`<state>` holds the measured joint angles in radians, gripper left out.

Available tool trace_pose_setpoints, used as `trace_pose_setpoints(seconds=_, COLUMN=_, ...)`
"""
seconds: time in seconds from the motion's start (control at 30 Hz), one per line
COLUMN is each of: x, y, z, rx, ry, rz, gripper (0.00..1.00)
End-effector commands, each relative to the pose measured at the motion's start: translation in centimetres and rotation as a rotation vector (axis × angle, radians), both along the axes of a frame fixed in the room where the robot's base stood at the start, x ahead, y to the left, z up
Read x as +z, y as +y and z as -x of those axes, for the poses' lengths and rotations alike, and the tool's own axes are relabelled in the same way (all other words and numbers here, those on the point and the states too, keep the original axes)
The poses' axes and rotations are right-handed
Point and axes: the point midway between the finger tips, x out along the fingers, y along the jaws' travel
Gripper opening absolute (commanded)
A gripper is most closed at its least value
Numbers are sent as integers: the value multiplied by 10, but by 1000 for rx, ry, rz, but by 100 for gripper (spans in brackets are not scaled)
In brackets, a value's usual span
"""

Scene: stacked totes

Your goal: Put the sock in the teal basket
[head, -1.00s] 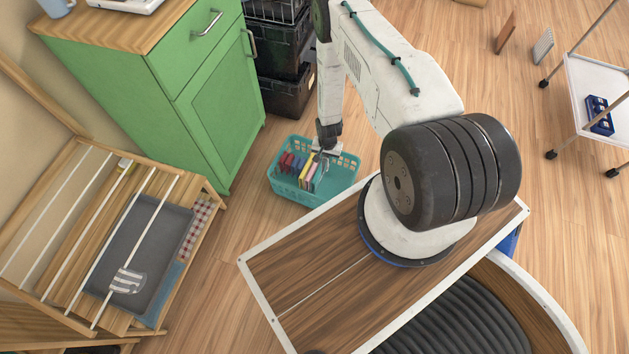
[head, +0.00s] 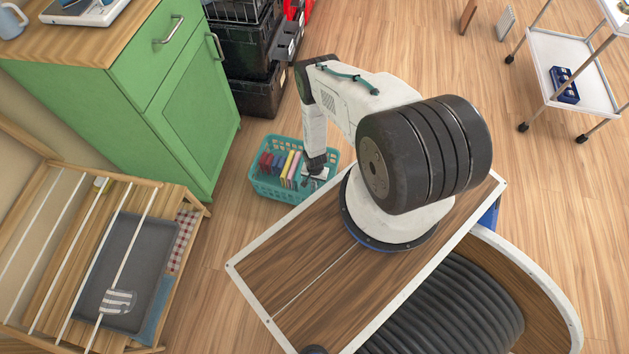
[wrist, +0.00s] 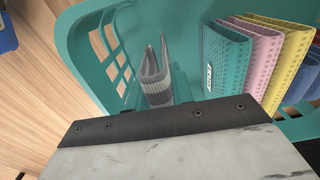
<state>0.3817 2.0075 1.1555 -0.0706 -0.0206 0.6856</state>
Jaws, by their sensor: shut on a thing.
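The teal basket (head: 262,190) stands on the floor beside the green cabinet. Several coloured folded items (head: 284,167) stand upright along its left part. My gripper (head: 316,178) is down at the right part of the basket. In the wrist view, a grey ribbed, folded piece that looks like the sock (wrist: 156,88) stands on edge between the walls of the basket (wrist: 85,45). My gripper is shut on it; the fingertips are mostly hidden. Teal, pink and yellow items (wrist: 262,60) stand to its right, apart from it.
A wooden rack at left holds a grey tray (head: 125,245) with a striped white-and-grey piece (head: 118,301) on it. The green cabinet (head: 190,110) and stacked black totes (head: 258,95) stand behind the basket. A white cart (head: 590,75) is at far right. Open floor lies between.

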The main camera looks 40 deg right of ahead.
Motion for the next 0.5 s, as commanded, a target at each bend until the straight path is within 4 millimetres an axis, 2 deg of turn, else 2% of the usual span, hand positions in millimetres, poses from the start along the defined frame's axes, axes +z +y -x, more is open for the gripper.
trace_pose_setpoints(seconds=0.5, x=-10, y=0, z=0, rx=0, ry=0, rz=1, gripper=2)
